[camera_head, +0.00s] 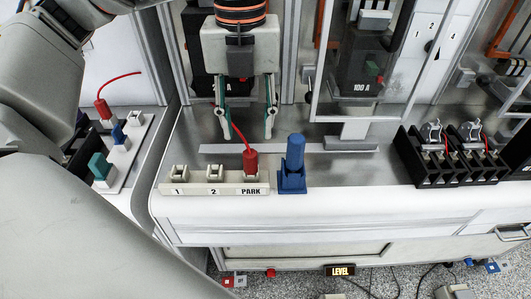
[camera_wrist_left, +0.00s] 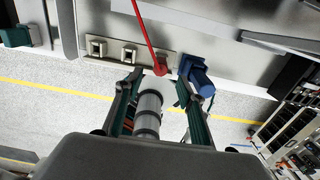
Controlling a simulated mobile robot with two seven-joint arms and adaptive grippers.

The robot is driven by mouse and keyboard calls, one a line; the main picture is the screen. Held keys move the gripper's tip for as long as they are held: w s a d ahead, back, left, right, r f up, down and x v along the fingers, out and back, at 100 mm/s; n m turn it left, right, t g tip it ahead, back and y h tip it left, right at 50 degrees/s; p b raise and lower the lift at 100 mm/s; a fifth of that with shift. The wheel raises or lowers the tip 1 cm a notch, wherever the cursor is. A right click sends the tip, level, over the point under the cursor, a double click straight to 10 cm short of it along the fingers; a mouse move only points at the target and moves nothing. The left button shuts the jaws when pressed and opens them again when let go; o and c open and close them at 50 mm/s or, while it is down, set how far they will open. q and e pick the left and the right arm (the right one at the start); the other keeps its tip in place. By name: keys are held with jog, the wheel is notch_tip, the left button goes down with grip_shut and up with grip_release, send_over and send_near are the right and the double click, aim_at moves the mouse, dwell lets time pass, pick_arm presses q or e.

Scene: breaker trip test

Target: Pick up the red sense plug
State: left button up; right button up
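The red sense plug (camera_head: 250,162) stands upright in the PARK socket of a pale three-socket block (camera_head: 213,189). Its thin red cable rises up between my gripper's fingers. In the left wrist view the red plug (camera_wrist_left: 160,66) shows just beyond the fingertips, beside a blue plug (camera_wrist_left: 195,77). My left gripper (camera_head: 248,134) is open, fingers pointing down, with its tips above and around the line of the plug. I cannot tell that either finger touches it. The sockets marked 1 and 2 are empty. My right gripper is not in view.
A second red plug (camera_head: 103,108) sits on the left panel with blue and green ones. Black terminal blocks (camera_head: 445,155) stand at right. A clear door frame (camera_head: 362,60) rises behind.

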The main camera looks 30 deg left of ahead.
aim_at(250, 153)
pick_arm(q)
jog(key=shift+w+f, duration=0.1)
jog(key=shift+f, duration=0.25)
jog(key=shift+s+f, duration=0.15)
jog(key=shift+f, duration=0.45)
jog(key=shift+s+f, duration=0.15)
jog(key=shift+f, duration=0.45)
jog(key=shift+w+d+f, duration=0.1)
jog(key=shift+d+f, duration=0.05)
jog(key=shift+f, duration=2.15)
grip_shut()
